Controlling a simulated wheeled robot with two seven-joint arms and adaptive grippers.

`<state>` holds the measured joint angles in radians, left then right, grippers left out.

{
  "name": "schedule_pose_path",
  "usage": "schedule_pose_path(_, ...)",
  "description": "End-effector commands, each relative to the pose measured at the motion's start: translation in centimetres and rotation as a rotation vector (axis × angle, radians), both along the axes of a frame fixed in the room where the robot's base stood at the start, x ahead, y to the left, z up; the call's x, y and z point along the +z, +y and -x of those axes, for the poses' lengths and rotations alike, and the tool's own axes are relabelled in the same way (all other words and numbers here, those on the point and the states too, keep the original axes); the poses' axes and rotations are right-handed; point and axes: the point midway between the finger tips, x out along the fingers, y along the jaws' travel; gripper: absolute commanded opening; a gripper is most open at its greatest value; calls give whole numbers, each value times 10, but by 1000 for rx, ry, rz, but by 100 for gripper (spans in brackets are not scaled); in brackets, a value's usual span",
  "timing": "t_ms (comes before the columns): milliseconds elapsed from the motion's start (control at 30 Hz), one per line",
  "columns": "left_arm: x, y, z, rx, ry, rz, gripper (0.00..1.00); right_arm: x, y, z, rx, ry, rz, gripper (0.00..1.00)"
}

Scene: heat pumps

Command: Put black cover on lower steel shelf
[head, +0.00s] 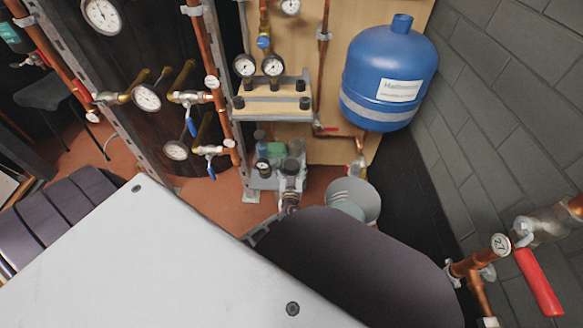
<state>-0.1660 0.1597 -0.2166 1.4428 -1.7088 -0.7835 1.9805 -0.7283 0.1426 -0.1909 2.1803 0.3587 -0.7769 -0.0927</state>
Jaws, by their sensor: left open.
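A steel shelf (275,99) with wooden blocks and black caps is fixed between steel uprights. A lower steel shelf (262,181) is below it and carries small pump parts. I cannot identify the black cover for certain. A large dark rounded shape (350,270) fills the lower middle, close to the camera; I cannot tell whether it is the cover or part of my own body. My left gripper is open, but its fingertips cannot be made out clearly. My right gripper is not in view.
A blue tank (390,72) hangs on the wooden board at the back. Copper pipes with gauges and valves stand at the left. A pipe with a red lever (539,282) juts in at the right, before a grey brick wall (500,110). A grey bucket-like container (366,197) stands below the tank.

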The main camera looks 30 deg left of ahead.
Motion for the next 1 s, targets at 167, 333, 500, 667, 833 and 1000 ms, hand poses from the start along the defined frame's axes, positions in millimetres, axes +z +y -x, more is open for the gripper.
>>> schedule_pose_path(167, 2, -2, 4, 0, 1, 0, 73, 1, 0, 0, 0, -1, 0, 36)
schedule_pose_path(333, 3, -10, 16, -2, 1, 0, 73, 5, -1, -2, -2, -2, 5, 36)
schedule_pose_path(500, 5, -21, 35, -2, 1, 0, 73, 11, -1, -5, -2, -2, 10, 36)
schedule_pose_path(667, 6, -33, 55, -1, 1, 1, 73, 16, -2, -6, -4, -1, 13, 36)
schedule_pose_path(833, 7, -46, 77, 0, 1, 0, 73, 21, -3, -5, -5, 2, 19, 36)
schedule_pose_path(1000, 8, -57, 93, 0, 0, 0, 73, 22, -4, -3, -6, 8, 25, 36)
